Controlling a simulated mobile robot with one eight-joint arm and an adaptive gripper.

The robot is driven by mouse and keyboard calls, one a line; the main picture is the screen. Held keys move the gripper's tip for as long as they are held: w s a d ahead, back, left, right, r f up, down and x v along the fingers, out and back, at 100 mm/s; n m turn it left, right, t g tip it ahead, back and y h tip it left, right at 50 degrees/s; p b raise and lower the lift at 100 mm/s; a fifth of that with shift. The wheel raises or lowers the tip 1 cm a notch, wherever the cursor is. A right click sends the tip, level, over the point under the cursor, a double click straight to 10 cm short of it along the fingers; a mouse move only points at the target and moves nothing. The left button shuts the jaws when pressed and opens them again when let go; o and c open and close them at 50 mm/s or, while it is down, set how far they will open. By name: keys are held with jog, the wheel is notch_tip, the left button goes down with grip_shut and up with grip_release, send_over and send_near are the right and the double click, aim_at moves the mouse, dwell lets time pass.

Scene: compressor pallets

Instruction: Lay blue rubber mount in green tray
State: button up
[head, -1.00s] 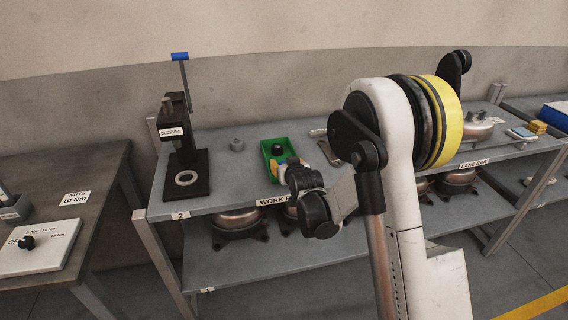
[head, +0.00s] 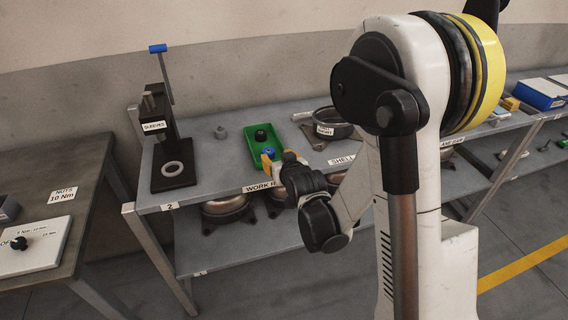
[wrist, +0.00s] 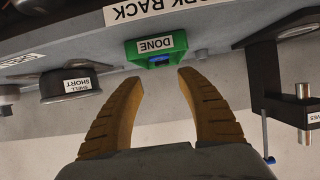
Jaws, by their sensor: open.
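The green tray (head: 252,151) stands on the rack's top shelf, near its front edge. In the wrist view the tray (wrist: 133,58) shows a DONE label. A black round part (head: 261,135) is inside it toward the back. The blue rubber mount (head: 269,152) appears at the tray's front part, by my fingertips; it looks to be inside, but its underside is hidden. A bit of blue (wrist: 158,60) shows at the tray in the wrist view. My gripper (head: 272,159) is at the tray's front end. In the wrist view its yellow fingers (wrist: 160,78) are wide apart with nothing between them.
A black press stand (head: 172,150) is left of the tray, with a small grey part (head: 220,132) between them. A round pan labelled SHELL SHORT (head: 334,124) stands to the right. Compressor housings (head: 226,207) fill the lower shelf.

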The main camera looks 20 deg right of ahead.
jog(key=s+r+g, duration=0.3)
jog(key=s+r, duration=0.1)
jog(key=s, duration=1)
jog(key=s+r+g, duration=0.3)
jog(key=s+r, duration=0.2)
jog(key=s, duration=1)
jog(key=shift+s+r, duration=0.15)
jog(key=shift+s, duration=0.05)
